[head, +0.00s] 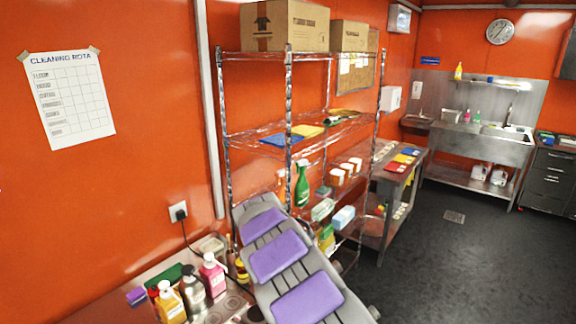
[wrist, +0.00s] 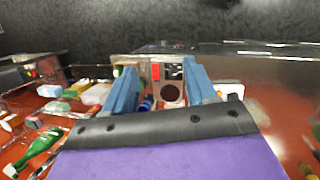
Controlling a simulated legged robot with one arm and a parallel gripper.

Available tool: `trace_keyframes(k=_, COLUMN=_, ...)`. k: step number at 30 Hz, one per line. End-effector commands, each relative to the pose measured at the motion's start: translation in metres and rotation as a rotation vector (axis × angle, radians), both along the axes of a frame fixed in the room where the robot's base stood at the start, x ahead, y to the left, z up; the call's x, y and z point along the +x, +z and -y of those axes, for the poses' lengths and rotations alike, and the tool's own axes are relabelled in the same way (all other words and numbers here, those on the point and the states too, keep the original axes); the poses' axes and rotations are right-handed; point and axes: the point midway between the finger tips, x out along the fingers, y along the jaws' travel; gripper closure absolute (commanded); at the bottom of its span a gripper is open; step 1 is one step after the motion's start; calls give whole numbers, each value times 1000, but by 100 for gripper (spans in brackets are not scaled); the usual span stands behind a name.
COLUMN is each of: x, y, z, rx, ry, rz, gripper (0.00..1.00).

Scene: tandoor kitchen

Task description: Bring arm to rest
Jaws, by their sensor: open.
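My arm (head: 285,255), grey with purple pads, reaches from the bottom of the head view up and away toward the wire shelf. My gripper (wrist: 163,88) shows in the wrist view as two blue fingers, spread apart. I see no object held between them. Behind the gap are small red and black items and a dark round one, too small to name. The fingers cannot be made out in the head view.
A wire shelf (head: 289,128) with boxes and a green spray bottle (head: 302,184) stands close beside my arm. The dark floor (head: 450,270) at right is clear.

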Motion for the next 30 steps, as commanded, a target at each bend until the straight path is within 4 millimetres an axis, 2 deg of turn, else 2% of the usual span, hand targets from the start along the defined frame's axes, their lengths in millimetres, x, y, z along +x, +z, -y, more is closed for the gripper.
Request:
trace_keyframes(k=1, x=-9, y=8, z=18, rx=-7, ry=-60, rz=13, gripper=44)
trace_keyframes(k=6, x=-45, y=35, z=69, rx=-12, ry=-261, rz=49, gripper=44)
trace_keyframes(k=11, x=-91, y=50, z=108, rx=3, ry=-437, rz=68, gripper=44)
trace_keyframes(k=15, x=-136, y=57, z=132, rx=29, ry=-573, rz=82, gripper=44)
trace_keyframes(k=22, x=-218, y=52, z=154, rx=87, ry=-766, rz=75, gripper=44)
trace_keyframes(k=30, x=-318, y=25, z=154, rx=159, ry=-930, rz=32, gripper=44)
